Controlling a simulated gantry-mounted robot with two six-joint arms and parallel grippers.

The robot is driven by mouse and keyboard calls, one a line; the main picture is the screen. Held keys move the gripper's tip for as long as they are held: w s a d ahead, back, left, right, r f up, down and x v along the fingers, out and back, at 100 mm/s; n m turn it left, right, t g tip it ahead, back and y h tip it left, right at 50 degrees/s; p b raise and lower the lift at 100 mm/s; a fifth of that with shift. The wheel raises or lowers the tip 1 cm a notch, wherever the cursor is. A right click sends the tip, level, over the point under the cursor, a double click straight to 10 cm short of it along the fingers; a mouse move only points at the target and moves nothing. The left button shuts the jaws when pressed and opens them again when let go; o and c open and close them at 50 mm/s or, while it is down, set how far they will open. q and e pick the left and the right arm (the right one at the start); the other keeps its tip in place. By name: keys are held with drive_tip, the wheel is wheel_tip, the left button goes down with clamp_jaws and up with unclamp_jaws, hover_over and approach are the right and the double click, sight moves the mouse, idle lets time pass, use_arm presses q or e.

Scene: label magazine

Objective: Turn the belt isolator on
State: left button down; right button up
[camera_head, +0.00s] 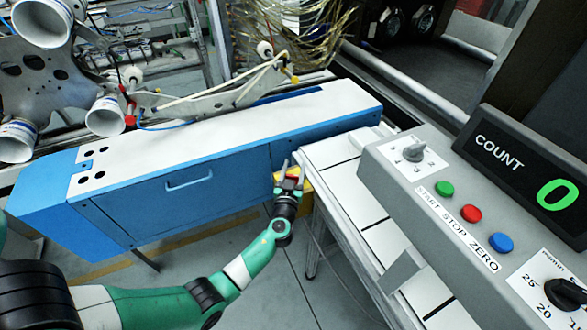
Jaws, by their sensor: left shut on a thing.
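The knob's angle cannot be made out behind the fingers. My right gripper is not in view.
A blue cabinet (180,190) with a white top stands behind and left of the gripper. The conveyor (345,185) runs along its right. A grey control box (400,180) carries a dial, green, red and blue buttons, and a COUNT display (530,170) reading 0. Open floor lies below the cabinet.

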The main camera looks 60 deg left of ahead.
use_arm(q)
drive_tip(key=shift+f+m+t+h, duration=0.2)
drive_tip(key=shift+m+t+h, duration=0.3)
drive_tip(key=shift+h, duration=0.1)
drive_tip(key=shift+w+d+r+m+t+h, duration=0.1)
drive_tip(key=shift+w+d+m+t+h, duration=0.05)
drive_tip(key=shift+m+t+h, duration=0.7)
drive_tip(key=m+t+h+p, duration=0.1)
drive_tip(key=h+p, duration=0.1)
drive_tip(key=m+t+h+p, duration=0.1)
drive_tip(key=m+h+p, duration=0.1)
drive_tip(key=d+m+t+h+p, duration=0.1)
drive_tip(key=t+h+p, duration=0.1)
drive_tip(key=p, duration=0.1)
drive_tip(key=shift+w+r+m, duration=0.25)
drive_tip(key=shift+w+r, duration=0.1)
drive_tip(key=shift+f+m+h, duration=0.1)
drive_tip(key=shift+m+h, duration=0.3)
drive_tip(key=shift+h, duration=0.25)
drive_tip(key=shift+w+d+f+m+t+h, duration=0.1)
drive_tip(key=shift+d+m+t+h, duration=0.1)
drive_tip(key=shift+m+h, duration=0.25)
drive_tip(key=shift+d+f+m+t+h, duration=0.15)
drive_tip(key=shift+m+h, duration=0.1)
drive_tip(key=shift+h, duration=0.3)
drive_tip(key=shift+d+m+h+b, duration=0.25)
drive_tip(key=shift+m+h+b, duration=0.25)
drive_tip(key=shift+m+h, duration=0.7)
drive_tip(key=shift+h, duration=0.4)
drive_tip(key=shift+d, duration=0.1)
